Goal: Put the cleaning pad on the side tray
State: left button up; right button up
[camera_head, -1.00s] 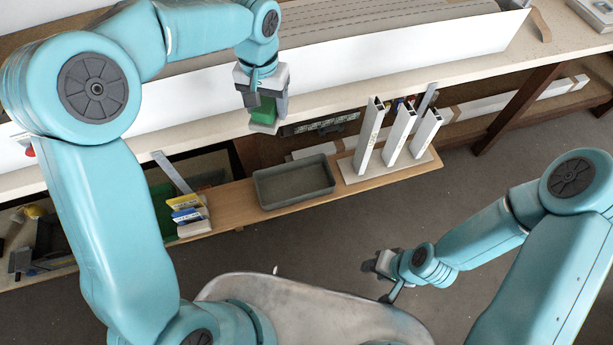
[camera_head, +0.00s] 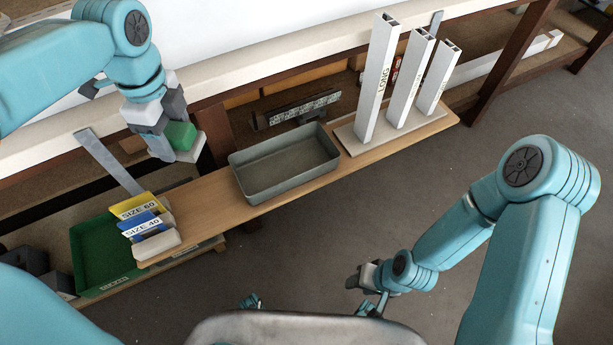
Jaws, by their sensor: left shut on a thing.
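The cleaning pad (camera_head: 181,135) is a green block with a pale underside. My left gripper (camera_head: 165,132) is shut on it and holds it in the air, left of the side tray and higher in the picture. The gripper's grey fingers hide part of the pad. The side tray (camera_head: 290,187) is a shallow grey rectangular tray on a wooden shelf, and it looks empty. My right gripper (camera_head: 362,280) is low in the middle right over the floor, away from the pad and tray. Its jaws are too small to read.
Three upright white profiles (camera_head: 376,85) stand on a base right of the tray. Yellow and blue size cards (camera_head: 142,218) stand at the shelf's left end, by a green bin (camera_head: 98,255). A thin grey strip (camera_head: 108,160) slants up near the pad. The workbench edge (camera_head: 270,55) runs behind.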

aim_at(208, 203)
pick_arm(q)
jog(key=shift+s+f+m+b, duration=0.25)
jog(key=shift+f+m+b, duration=0.1)
jog(key=shift+f+m, duration=0.25)
jog(key=shift+s+a, duration=0.15)
jog(key=shift+a, duration=0.05)
notch_tip(208, 203, down, 20)
jog(key=b, duration=0.7)
pick_arm(e)
notch_tip(208, 203, down, 9)
jog(key=shift+d, duration=0.2)
pick_arm(q)
jog(key=shift+f, duration=0.1)
pick_arm(e)
jog(key=shift+f, duration=0.15)
pick_arm(q)
jog(key=o, duration=1.1)
notch_tip(208, 203, up, 12)
jog(key=p, duration=0.4)
pick_arm(e)
notch_tip(208, 203, up, 4)
jog(key=shift+r, duration=0.25)
